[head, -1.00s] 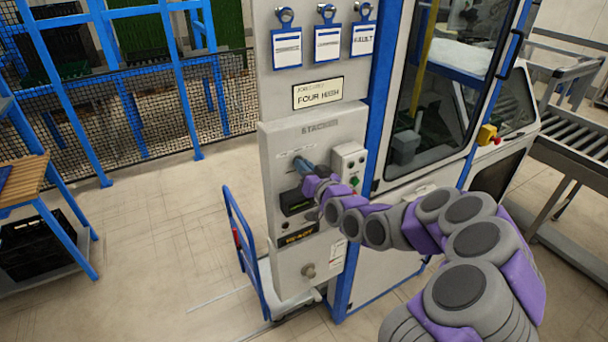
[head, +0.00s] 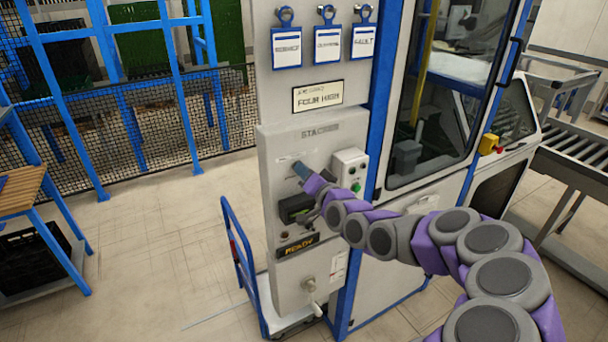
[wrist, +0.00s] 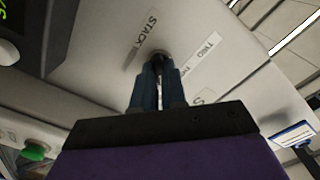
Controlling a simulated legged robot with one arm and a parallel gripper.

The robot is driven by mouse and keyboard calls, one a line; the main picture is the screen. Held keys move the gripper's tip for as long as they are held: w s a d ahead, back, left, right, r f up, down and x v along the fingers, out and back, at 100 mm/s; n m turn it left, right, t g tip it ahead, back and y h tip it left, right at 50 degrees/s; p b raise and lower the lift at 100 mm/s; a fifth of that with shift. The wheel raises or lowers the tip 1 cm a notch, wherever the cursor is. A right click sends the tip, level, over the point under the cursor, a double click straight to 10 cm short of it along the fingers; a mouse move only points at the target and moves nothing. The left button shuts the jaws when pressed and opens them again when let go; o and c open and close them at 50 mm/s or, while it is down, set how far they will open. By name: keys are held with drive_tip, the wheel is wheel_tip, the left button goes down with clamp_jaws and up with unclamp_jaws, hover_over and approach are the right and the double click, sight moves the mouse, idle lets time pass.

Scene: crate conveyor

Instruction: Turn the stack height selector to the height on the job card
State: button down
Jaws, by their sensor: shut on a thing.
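The job card (head: 318,96) on the grey panel reads FOUR HIGH. The grey stacker control box (head: 268,190) is below it. My gripper (head: 301,170) is at the upper left of this box. In the wrist view my gripper (wrist: 158,84) has its two blue-grey fingers closed around the stack height selector (wrist: 158,56). The selector is mostly hidden between the fingers, and where it points cannot be told. A STACK label and a TWO label (wrist: 207,47) sit beside it; another label is cut off by my fingers and palm.
A display reads READY (head: 298,245). A small white box with a green button (head: 356,186) is right of my gripper. A dark screen (head: 295,208) and a lower knob (head: 309,284) are below.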

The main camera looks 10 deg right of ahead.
drive_tip(key=shift+d, duration=0.1)
drive_tip(key=c, duration=1.2)
unclamp_jaws()
drive_tip(key=shift+w+d, duration=0.1)
drive_tip(key=shift+b+v, duration=4.85)
drive_tip(key=shift+v, duration=3.85)
drive_tip(key=shift+f, duration=0.1)
